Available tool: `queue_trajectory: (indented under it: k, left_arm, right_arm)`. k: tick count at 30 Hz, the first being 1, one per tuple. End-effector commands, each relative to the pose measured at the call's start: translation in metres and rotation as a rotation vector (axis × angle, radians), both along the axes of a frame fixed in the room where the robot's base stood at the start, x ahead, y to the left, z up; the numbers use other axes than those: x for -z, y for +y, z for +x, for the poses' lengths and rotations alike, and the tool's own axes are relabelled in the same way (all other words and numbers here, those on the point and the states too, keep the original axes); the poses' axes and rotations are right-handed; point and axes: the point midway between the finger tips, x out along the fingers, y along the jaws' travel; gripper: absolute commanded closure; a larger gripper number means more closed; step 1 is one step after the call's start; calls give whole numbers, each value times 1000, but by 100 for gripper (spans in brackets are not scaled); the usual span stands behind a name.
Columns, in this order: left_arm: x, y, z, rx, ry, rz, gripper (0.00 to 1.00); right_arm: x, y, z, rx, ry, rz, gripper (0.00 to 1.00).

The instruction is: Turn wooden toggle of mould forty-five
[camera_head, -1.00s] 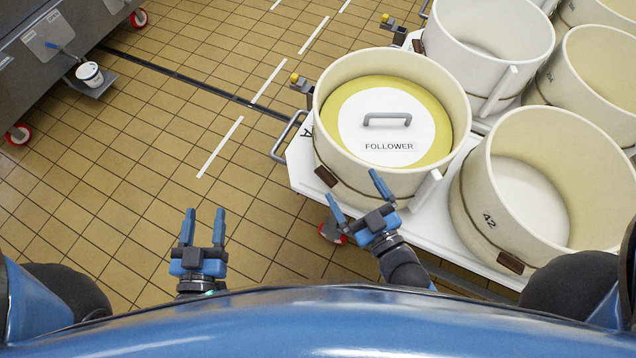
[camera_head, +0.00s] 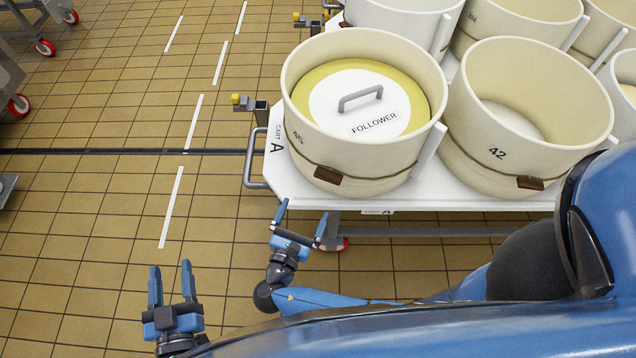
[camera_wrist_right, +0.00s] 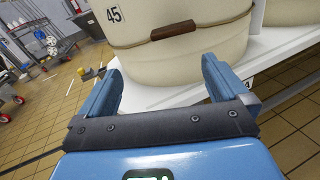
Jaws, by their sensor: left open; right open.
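Mould forty-five (camera_head: 365,160) is a cream round mould at the near left corner of a white cart, with a yellow-rimmed lid marked FOLLOWER (camera_head: 366,103) inside. Its brown wooden toggle (camera_head: 328,175) sits on a cord around its lower wall, facing me. The toggle also shows in the right wrist view (camera_wrist_right: 174,30), lying nearly level beyond the fingers, right of the label 45. My right gripper (camera_head: 301,222) is open and empty, below and in front of the toggle, apart from it. My left gripper (camera_head: 171,285) is open and empty over the floor at the left.
Mould 42 (camera_head: 525,120) stands right beside it with its own toggle (camera_head: 530,183). More moulds stand behind. The cart (camera_head: 460,194) has a grey handle (camera_head: 255,158) at its left end.

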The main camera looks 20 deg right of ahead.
Motion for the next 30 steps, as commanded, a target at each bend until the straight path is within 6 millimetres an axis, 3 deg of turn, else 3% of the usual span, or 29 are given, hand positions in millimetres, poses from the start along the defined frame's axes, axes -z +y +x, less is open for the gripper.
queue_trajectory:
  k: [3, 8, 30]
  left_arm:
    - [0, 0, 0, -1, 0, 0, 47]
    - [0, 0, 0, -1, 0, 0, 47]
    - [2, 0, 0, 0, 0, 0, 47]
  right_arm:
    - [-6, -11, -7, 61, 20, -74, 0]
    - [-6, -16, -1, 67, 40, -99, 0]
    - [-6, -74, 73, 65, 40, -94, 0]
